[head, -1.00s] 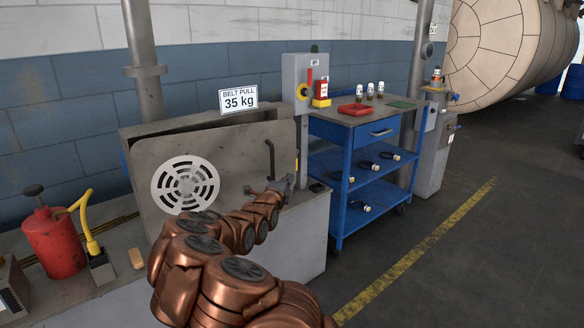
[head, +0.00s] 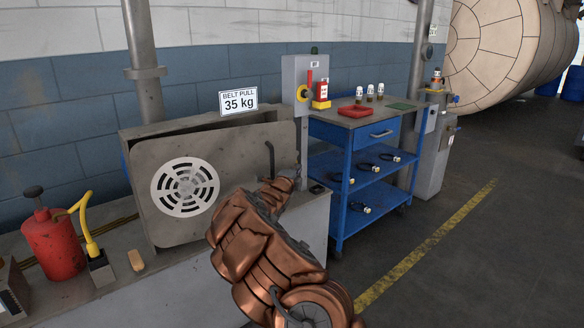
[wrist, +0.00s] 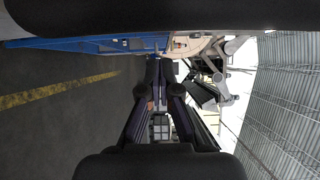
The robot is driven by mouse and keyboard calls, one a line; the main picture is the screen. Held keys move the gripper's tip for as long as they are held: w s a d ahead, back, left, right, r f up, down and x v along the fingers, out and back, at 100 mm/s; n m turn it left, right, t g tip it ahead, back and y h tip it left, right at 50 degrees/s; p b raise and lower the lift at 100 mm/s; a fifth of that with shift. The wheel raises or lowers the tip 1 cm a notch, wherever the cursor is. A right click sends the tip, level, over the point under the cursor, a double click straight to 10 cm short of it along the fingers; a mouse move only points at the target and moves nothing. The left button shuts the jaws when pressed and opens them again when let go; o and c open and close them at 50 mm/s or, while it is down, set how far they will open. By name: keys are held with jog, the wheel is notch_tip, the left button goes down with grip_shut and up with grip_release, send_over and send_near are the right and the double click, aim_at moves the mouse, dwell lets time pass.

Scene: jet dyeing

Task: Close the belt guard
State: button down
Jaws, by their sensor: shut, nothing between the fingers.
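The belt guard (head: 226,160) is a grey metal panel with a round white vent grille, standing upright on the bench in the head view. A dark gap shows along its top, between it and the housing behind. Its dark bar handle (head: 270,160) is near the right edge. My gripper is mostly hidden behind my copper arm in the head view, where the arm's end is just below and right of the handle. I cannot tell whether it touches the guard. In the wrist view my gripper (wrist: 160,76) is shut and empty; the guard is not recognisable there.
A red oil can (head: 53,243) stands on the bench (head: 180,285) at left. A grey switch box (head: 304,80) is behind the guard's right side. A blue cart (head: 345,195) with several small items stands to the right. Open floor (head: 450,270) lies at front right.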

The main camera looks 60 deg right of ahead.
aim_at(295, 162)
jog(key=w, duration=0.1)
jog(key=w+d, duration=0.1)
jog(key=w, duration=0.1)
jog(key=shift+d, duration=0.25)
jog(key=shift+w, duration=0.15)
